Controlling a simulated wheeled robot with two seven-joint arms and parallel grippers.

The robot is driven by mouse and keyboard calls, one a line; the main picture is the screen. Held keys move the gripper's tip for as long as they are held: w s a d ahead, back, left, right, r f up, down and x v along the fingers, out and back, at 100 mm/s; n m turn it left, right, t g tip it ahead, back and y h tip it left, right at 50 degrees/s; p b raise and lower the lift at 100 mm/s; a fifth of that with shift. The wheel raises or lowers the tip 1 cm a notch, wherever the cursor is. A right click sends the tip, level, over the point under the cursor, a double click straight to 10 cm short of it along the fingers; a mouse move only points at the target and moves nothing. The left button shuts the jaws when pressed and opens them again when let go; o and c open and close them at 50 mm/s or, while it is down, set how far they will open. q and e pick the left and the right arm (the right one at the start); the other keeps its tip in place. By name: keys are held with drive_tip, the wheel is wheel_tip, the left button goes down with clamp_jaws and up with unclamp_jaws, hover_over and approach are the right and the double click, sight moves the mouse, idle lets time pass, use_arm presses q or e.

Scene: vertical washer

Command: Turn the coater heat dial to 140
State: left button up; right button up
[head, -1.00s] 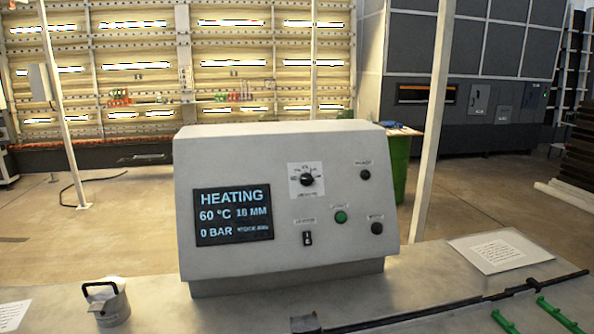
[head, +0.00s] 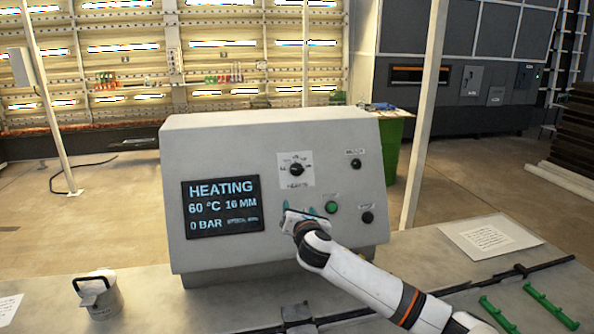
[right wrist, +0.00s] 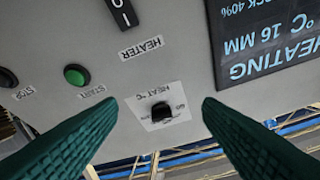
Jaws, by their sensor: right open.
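The heat dial (head: 296,169) is a black knob on a white scale plate on the upper front of the grey control box (head: 215,145). Its pointer reading is too small to tell. My right gripper (head: 299,208) is in front of the panel just below the dial, open and empty. In the right wrist view the dial (right wrist: 161,111) shows upside down between the two green fingers (right wrist: 159,103), which are apart from it. The screen (head: 222,206) reads HEATING, 60 °C, 16 MM, 0 BAR. My left gripper is out of view.
A green start button (head: 331,207) and black stop button (head: 367,217) sit right of the gripper. The heater switch (right wrist: 122,12) shows in the wrist view but is hidden in the head view.

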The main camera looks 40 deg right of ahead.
drive_tip(key=n, duration=0.2)
approach(298, 170)
drive_tip(key=s+a+f, duration=0.1)
drive_tip(key=s+a, duration=0.1)
drive_tip(key=shift+t+h, duration=0.4)
drive_tip(key=shift+h, duration=0.1)
drive_tip(key=p+x, duration=0.3)
drive_tip(key=x, duration=0.7)
drive_tip(key=shift+d+r, duration=0.1)
drive_tip(key=shift+d, duration=0.15)
drive_tip(key=shift+w+d, duration=0.4)
drive_tip(key=shift+w, duration=0.25)
drive_tip(key=shift+c, duration=0.6)
drive_tip(key=c, duration=0.9)
